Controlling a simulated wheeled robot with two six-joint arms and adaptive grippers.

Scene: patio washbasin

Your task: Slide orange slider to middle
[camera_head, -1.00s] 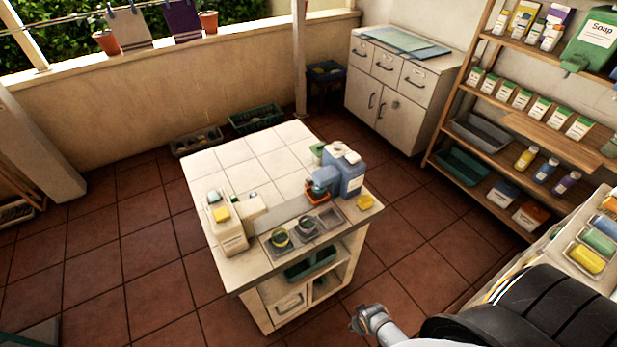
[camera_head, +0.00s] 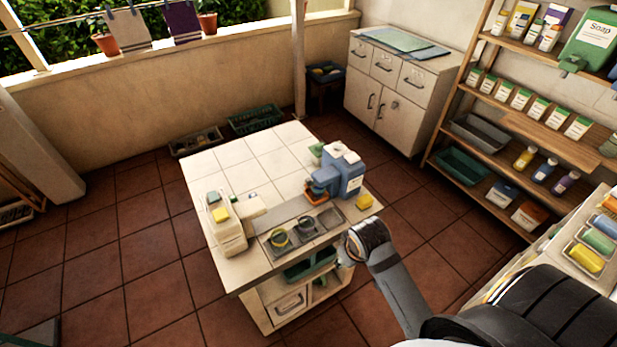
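A blue device (camera_head: 352,182) with a white top stands at the right side of the tiled island table (camera_head: 235,155). A small orange part (camera_head: 311,196), which looks like the orange slider, is low at its left front. Its exact position along any track is too small to tell. My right arm comes in from the lower right, and its end, with the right gripper (camera_head: 346,256), is at the table's front right corner, apart from the device. The fingers are too small and partly hidden to read. My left gripper is not in view.
Beside the device are a yellow sponge (camera_head: 364,201) and a sink strip with metal basins (camera_head: 306,227). A cream container (camera_head: 228,236) stands at the table's left. The tiled table middle is clear. A shelf (camera_head: 545,130) stands at the right.

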